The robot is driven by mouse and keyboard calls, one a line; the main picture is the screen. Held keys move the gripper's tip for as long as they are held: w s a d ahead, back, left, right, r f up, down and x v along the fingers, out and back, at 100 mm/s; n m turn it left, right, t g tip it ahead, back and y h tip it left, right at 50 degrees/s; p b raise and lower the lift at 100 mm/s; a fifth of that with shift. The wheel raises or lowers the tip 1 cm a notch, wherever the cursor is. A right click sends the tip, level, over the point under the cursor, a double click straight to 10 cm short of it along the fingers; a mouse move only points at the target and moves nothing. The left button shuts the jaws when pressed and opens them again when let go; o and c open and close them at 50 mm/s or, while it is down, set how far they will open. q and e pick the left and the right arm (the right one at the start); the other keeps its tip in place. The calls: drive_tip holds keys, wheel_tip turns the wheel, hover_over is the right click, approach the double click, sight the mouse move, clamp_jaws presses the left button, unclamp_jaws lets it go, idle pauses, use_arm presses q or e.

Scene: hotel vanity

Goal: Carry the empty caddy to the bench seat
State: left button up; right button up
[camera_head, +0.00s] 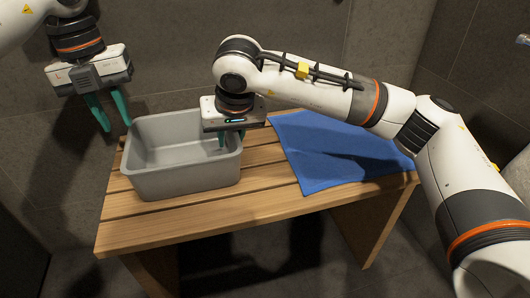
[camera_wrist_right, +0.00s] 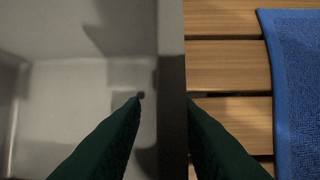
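The caddy (camera_head: 185,182) is a grey, open-topped rectangular bin. It stands upright on the left part of the slatted wooden bench seat (camera_head: 270,178), and its visible inside is empty. My right gripper (camera_head: 232,140) points down at the caddy's right wall, with one finger inside and one outside. In the right wrist view the wall's rim (camera_wrist_right: 172,90) runs between the fingers, with a gap on the inner side, so the gripper is open around it. My left gripper (camera_head: 111,120) is open and empty, above and beside the caddy's back left corner.
A blue towel (camera_head: 325,150) lies on the right part of the bench; it also shows in the right wrist view (camera_wrist_right: 295,80). Bare slats lie in front of the caddy and between it and the towel. A tiled wall stands behind.

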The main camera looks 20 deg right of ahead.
drive_tip(key=shift+r, duration=0.2)
drive_tip(key=v, duration=1.1)
drive_tip(key=shift+s+r, duration=0.15)
drive_tip(key=shift+r, duration=0.1)
